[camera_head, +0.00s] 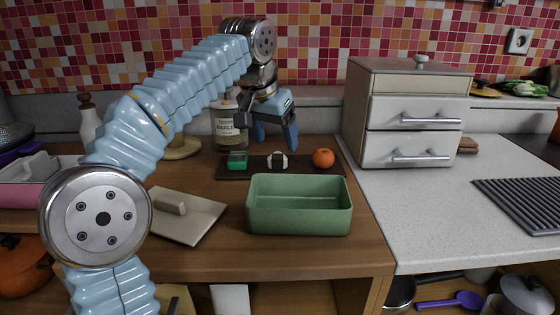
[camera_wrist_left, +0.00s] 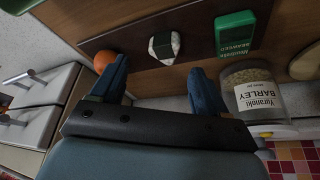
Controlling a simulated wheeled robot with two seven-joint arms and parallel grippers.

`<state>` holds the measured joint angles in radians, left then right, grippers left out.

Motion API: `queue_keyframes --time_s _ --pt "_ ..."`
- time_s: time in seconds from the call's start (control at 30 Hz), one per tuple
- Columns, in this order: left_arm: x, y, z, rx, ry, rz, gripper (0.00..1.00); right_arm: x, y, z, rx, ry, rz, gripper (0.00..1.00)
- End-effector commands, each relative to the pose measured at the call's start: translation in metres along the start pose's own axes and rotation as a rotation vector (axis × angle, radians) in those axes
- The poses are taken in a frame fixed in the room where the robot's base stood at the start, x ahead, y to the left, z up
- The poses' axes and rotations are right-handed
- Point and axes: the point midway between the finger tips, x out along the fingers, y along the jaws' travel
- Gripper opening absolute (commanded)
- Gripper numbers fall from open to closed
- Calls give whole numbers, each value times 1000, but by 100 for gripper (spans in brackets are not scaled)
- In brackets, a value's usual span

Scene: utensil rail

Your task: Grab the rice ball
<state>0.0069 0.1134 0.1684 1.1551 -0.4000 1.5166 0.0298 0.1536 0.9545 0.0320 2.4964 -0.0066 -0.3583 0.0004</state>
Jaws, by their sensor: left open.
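The rice ball (camera_head: 277,161) is small and white with a dark band. It lies on a dark board (camera_head: 250,174) between a green box and an orange. In the left wrist view the rice ball (camera_wrist_left: 164,46) sits beyond the fingertips, roughly between their lines. My left gripper (camera_head: 275,143) is open above and behind the rice ball, fingers pointing down, with nothing between them. In the left wrist view both blue fingers of the left gripper (camera_wrist_left: 156,78) show apart, not touching the rice ball. My right gripper is not in view.
An orange (camera_head: 323,158) and a green seaweed box (camera_head: 237,160) flank the rice ball. A barley jar (camera_head: 230,128) stands behind the green box. A green open container (camera_head: 299,219) and a beige lid (camera_head: 187,215) are in front. A drawer cabinet (camera_head: 408,115) stands right.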

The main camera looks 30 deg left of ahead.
Motion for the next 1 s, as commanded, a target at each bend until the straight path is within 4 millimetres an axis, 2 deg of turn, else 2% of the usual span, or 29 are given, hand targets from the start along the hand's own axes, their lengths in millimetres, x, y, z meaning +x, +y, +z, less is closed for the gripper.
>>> queue_keyframes --time_s 0.17,0.4,0.7,1.0 --pt "15 -1 0 -1 -2 1 75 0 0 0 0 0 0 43" --pt "51 -4 0 0 -2 1 75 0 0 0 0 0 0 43" --pt "57 -3 0 0 1 1 73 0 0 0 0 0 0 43" --pt "57 -3 0 0 1 1 27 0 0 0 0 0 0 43"
